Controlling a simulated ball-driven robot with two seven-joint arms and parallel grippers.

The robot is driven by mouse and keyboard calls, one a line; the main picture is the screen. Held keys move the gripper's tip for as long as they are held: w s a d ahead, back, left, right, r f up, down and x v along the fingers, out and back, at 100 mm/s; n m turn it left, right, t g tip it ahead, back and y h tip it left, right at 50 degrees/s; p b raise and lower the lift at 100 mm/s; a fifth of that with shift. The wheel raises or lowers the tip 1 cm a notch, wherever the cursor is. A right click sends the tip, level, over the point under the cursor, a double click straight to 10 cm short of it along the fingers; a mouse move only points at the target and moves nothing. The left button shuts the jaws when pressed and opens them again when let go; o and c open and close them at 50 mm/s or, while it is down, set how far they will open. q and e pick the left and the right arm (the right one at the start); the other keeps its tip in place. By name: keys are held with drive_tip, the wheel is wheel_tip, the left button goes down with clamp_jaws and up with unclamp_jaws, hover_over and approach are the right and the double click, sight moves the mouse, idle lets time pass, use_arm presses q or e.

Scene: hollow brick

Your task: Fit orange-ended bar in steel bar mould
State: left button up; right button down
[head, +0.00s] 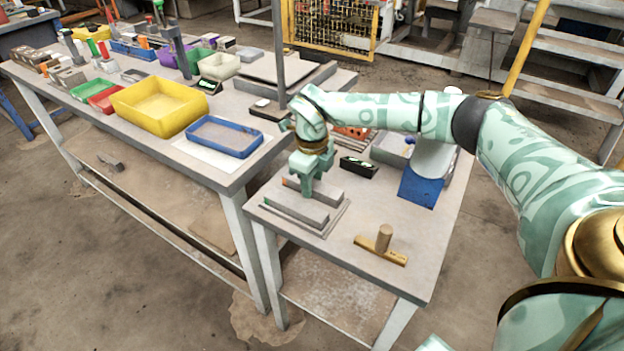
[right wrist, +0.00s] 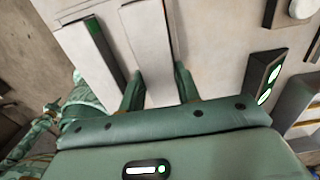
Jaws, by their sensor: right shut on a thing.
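My right gripper (head: 309,190) points down and is shut on a grey bar (head: 332,194), which has a small orange mark at its left end. In the right wrist view, the two fingers of the right gripper (right wrist: 158,84) stand on either side of this pale bar (right wrist: 148,38). A second grey bar (head: 296,211), with a green end, lies parallel on the near side. It also shows in the right wrist view (right wrist: 92,65). Both are over a flat grey plate-like mould (head: 333,221). I cannot tell whether the held bar touches it. My left gripper is not in view.
A wooden-handled tool (head: 382,240) lies at the front right. A black box (head: 358,167) and a blue-based block (head: 421,188) stand behind. The adjoining left table carries a blue tray (head: 218,154) and a yellow bin (head: 160,124). The table front between plate and tool is clear.

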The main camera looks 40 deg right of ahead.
drive_tip(key=shift+f, duration=0.15)
drive_tip(key=c, duration=0.9)
unclamp_jaws()
drive_tip(key=shift+s+f, duration=0.1)
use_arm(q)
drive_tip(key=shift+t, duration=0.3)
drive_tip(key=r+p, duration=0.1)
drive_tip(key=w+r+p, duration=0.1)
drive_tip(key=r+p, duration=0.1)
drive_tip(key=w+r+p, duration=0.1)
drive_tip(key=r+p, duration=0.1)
use_arm(e)
wheel_tip(320, 180, up, 17)
drive_tip(key=shift+f, duration=0.2)
